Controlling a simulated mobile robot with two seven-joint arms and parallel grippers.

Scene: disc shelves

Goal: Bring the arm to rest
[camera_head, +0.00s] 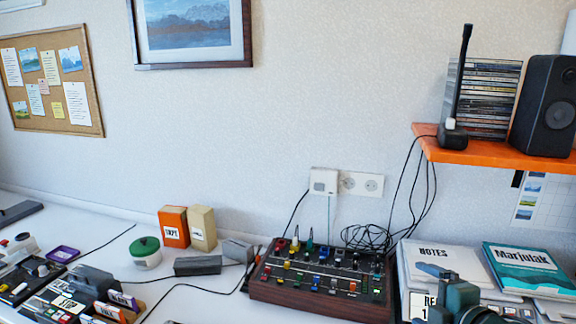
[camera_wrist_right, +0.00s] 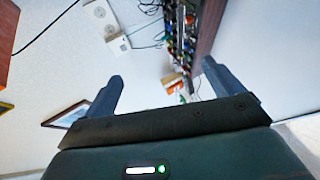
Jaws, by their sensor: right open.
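My right gripper (camera_head: 440,280) shows at the bottom right of the head view, in front of the stacked books and papers. In the right wrist view its two blue-grey fingers (camera_wrist_right: 162,82) stand wide apart with nothing between them. The gripper is open and empty. Part of the right arm is cut off by the lower edge of the head view. My left gripper is not in view.
A mixer box with coloured knobs (camera_head: 322,278) stands on the white desk, left of the gripper. A "NOTES" stack (camera_head: 440,258) and a teal book (camera_head: 528,268) lie close behind. An orange shelf (camera_head: 490,152) holds discs (camera_head: 485,100) and a speaker (camera_head: 545,105).

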